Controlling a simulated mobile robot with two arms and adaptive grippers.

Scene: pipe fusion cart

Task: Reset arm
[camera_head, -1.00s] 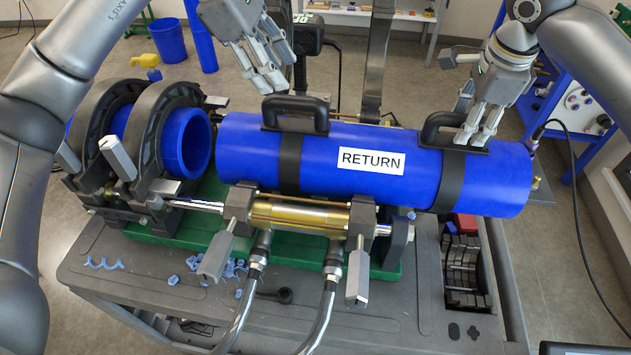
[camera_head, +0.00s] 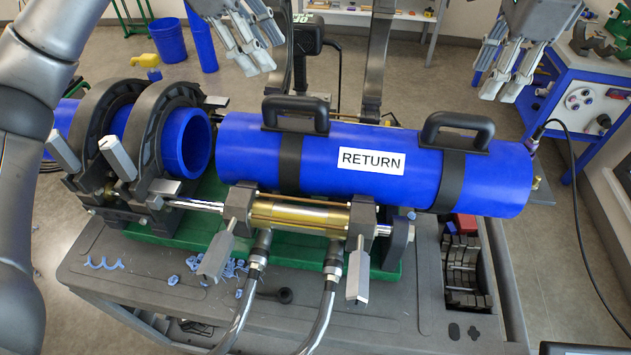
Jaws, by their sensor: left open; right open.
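My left gripper (camera_head: 250,58) is open and empty, above and behind the left black handle (camera_head: 296,112) of the blue pipe marked RETURN (camera_head: 228,142). My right gripper (camera_head: 497,85) is open and empty, above and to the right of the right black handle (camera_head: 458,128). Both grippers are apart from the handles. The pipe lies level on the fusion machine, with two black straps around it. A shorter blue pipe (camera_head: 190,143) sits in the black clamp rings (camera_head: 98,135) to its left, with a gap between the two pipe ends.
The grey cart (camera_head: 110,270) carries the green machine base (camera_head: 205,243), a brass cylinder (camera_head: 300,212), hoses (camera_head: 325,305) and blue shavings (camera_head: 103,263). A blue workbench (camera_head: 590,120) stands at the right. A blue bin (camera_head: 168,42) stands behind on the floor.

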